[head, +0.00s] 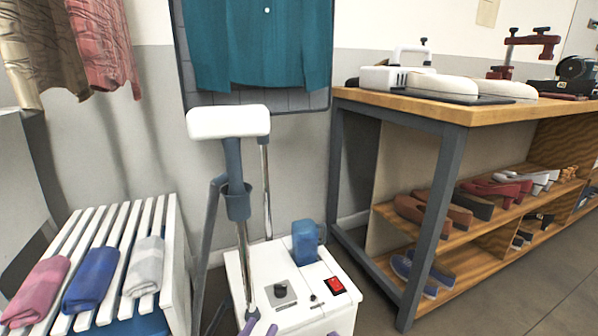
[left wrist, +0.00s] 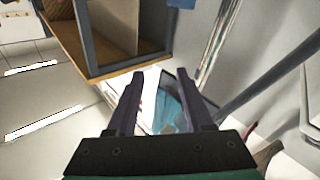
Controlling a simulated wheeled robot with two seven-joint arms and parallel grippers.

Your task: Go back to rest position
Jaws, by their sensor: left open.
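My left gripper (head: 260,328) shows only as two purple fingertips at the bottom edge of the head view, in front of the white steamer base. In the left wrist view my left gripper (left wrist: 160,74) is open, its two dark purple fingers apart with nothing held between them. The white steamer base (head: 310,318) carries a knob, a red switch and a blue tank (head: 306,242). My right gripper is not in either view.
The white steamer head (head: 228,122) sits atop its pole. A slatted white bench (head: 113,234) with rolled cloths stands left. A wooden workbench (head: 455,112) with shoe shelves stands right. A teal shirt (head: 255,45) hangs behind. Bare floor (head: 520,290) shows at lower right.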

